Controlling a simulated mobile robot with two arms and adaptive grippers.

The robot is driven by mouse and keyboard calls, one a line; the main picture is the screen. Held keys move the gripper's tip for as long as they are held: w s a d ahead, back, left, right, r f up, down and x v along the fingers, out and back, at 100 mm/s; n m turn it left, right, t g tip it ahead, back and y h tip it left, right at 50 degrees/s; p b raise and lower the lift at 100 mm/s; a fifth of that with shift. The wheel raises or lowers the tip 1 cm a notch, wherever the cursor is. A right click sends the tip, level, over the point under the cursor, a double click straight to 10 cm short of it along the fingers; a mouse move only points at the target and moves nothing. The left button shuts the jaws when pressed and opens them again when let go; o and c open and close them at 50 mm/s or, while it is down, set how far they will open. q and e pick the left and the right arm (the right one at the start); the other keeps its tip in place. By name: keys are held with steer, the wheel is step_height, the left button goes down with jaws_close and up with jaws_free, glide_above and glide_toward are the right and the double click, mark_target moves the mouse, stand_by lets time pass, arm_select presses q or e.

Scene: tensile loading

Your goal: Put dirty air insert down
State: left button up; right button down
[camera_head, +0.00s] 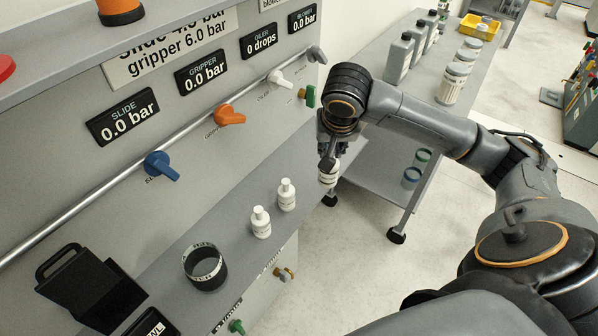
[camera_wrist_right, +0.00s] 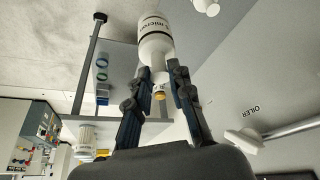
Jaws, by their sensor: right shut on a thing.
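My right gripper (camera_head: 328,158) is shut on a white insert (camera_head: 328,178) with dark bands, held upright in the air just off the right end of the grey shelf. In the right wrist view the insert (camera_wrist_right: 155,42) sits between the fingertips (camera_wrist_right: 160,72), and part of the word "micron" shows on it. Whether it is dirty cannot be told. Two similar white bottle-shaped pieces (camera_head: 261,223) (camera_head: 286,195) stand on the shelf (camera_head: 315,145). A black open ring holder (camera_head: 204,268) stands on the shelf, left of them. My left gripper is not in view.
A grey panel carries a blue valve (camera_head: 160,166), an orange valve (camera_head: 229,115) and a pipe. A black holder (camera_head: 85,285) is at the lower left. A side table (camera_head: 412,112) with canisters and a yellow bin (camera_head: 480,27) stands behind my right arm. The shelf's right part is clear.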

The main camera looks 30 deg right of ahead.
steer(key=shift+w+d+f, duration=0.1)
steer(key=shift+w+d, duration=0.15)
steer(key=shift+w, duration=0.05)
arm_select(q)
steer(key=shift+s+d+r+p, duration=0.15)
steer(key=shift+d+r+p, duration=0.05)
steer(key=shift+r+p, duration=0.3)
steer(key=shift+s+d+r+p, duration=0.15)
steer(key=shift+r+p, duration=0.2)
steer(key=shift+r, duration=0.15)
arm_select(e)
steer(key=w+d+f, duration=0.1)
steer(key=w+f, duration=1.1)
steer(key=w, duration=0.1)
steer(key=shift+d+f, duration=0.4)
steer(key=shift+s, duration=0.1)
steer(key=c, duration=1.2)
jaws_free()
steer(key=shift+f, duration=0.1)
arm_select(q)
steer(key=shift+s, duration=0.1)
